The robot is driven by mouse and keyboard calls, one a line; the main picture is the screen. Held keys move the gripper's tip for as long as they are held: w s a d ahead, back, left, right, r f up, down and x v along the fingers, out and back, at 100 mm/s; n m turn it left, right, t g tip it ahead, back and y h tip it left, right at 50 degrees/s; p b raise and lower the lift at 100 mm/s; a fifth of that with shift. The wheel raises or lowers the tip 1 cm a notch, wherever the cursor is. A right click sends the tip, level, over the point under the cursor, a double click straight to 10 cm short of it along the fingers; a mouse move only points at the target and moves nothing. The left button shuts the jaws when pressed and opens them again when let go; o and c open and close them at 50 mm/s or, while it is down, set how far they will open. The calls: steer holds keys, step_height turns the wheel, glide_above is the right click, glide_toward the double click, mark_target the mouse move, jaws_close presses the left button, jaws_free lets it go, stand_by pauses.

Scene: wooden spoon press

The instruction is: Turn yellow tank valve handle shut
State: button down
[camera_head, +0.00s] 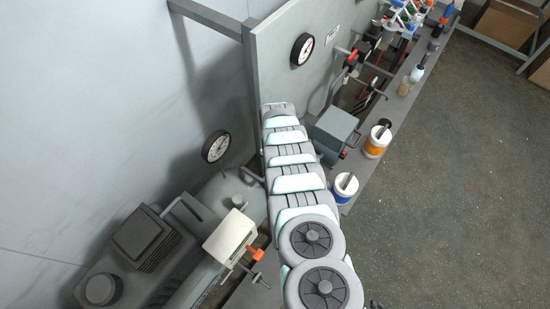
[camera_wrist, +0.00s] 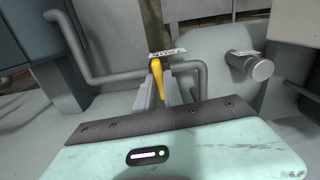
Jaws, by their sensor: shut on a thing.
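The yellow valve handle (camera_wrist: 160,78) shows near the middle of the wrist view, below a small pale labelled plate (camera_wrist: 167,53). My gripper (camera_wrist: 163,88) is shut on the handle, with a grey finger on either side of it. The handle points down toward my gripper's body in this view. The handle's pivot is partly hidden. In the head view my arm covers this spot, and neither the yellow handle nor my fingertips can be seen there.
A bent grey pipe (camera_wrist: 110,76) runs left of the handle. A round metal fitting (camera_wrist: 262,69) juts out at right. In the head view, a compressor (camera_head: 150,245), gauge (camera_head: 216,146) and white box with an orange knob (camera_head: 231,236) stand left of my arm. Open floor (camera_head: 450,190) lies right.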

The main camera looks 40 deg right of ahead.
steer(key=shift+m, duration=0.4)
steer(key=c, duration=1.5)
jaws_free()
steer(key=shift+o, duration=0.2)
steer(key=shift+r, duration=0.15)
steer(key=shift+r+p, duration=0.65)
steer(key=shift+r, duration=0.75)
step_height(320, 180, up, 8)
steer(key=b, duration=0.1)
steer(key=shift+f, duration=0.15)
